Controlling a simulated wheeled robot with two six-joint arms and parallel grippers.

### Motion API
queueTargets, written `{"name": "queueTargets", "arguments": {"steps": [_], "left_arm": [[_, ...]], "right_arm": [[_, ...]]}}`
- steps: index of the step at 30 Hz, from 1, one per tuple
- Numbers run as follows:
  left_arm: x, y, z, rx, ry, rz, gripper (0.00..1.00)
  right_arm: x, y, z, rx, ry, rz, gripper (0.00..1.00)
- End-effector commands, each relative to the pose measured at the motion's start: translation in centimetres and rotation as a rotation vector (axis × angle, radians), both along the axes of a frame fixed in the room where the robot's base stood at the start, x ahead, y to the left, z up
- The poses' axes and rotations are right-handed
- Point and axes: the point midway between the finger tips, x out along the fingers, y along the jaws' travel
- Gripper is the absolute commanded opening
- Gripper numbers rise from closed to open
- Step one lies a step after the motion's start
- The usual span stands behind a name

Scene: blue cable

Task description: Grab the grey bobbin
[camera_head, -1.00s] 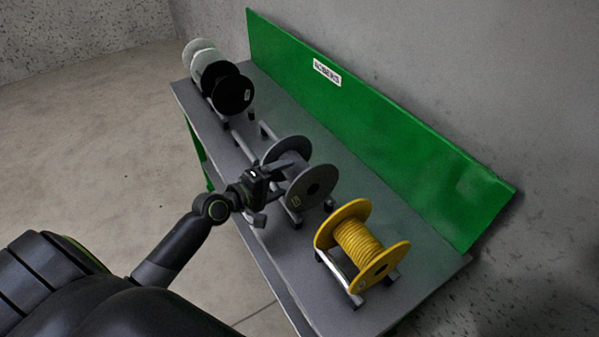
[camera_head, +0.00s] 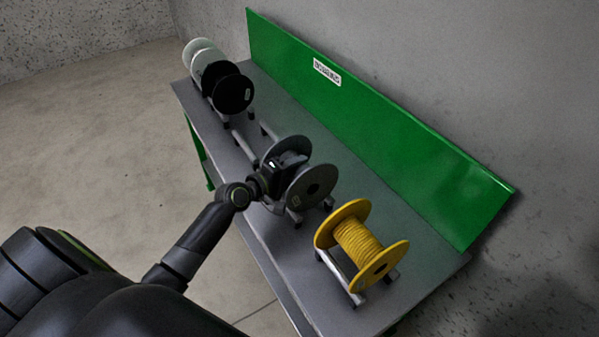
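The grey bobbin (camera_head: 313,187) stands on a metal rack on the workbench, in the middle of the head view. It has two round grey flanges, and the near one shows a dark centre hole and a small label. My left gripper (camera_head: 290,162) reaches in from the left, between the two flanges, over the bobbin's core. The fingers are partly hidden by the near flange and the gripper body, so I cannot tell whether they are closed on the core. My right gripper is out of view.
A yellow bobbin (camera_head: 359,243) sits on its own rack toward the near end of the workbench (camera_head: 410,297). A black bobbin (camera_head: 232,92) and a white bobbin (camera_head: 199,55) stand at the far end. A green back panel (camera_head: 370,122) runs along the wall side.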

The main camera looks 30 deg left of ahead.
Motion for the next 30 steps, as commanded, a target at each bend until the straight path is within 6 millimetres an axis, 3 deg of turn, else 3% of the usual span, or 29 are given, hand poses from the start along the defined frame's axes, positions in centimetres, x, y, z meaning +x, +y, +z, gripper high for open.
{"name": "queueTargets", "arguments": {"steps": [1, 10, 16, 20, 30], "left_arm": [[0.0, 0.0, 0.0, 0.0, 0.001, 0.0, 0.45], [0.1, 0.0, 0.2, -0.001, -0.004, 0.0, 0.08], [0.0, 0.0, 0.3, -0.001, -0.004, 0.0, 0.08], [0.1, 0.0, 1.3, 0.003, -0.006, -0.001, 0.08], [0.1, 0.0, 7.6, 0.003, -0.01, -0.003, 0.08]], "right_arm": [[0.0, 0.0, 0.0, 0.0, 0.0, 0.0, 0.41], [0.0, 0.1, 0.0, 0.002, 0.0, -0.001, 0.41], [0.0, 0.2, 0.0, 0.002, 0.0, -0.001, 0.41], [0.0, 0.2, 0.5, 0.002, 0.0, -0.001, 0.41], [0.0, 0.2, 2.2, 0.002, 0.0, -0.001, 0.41]]}}
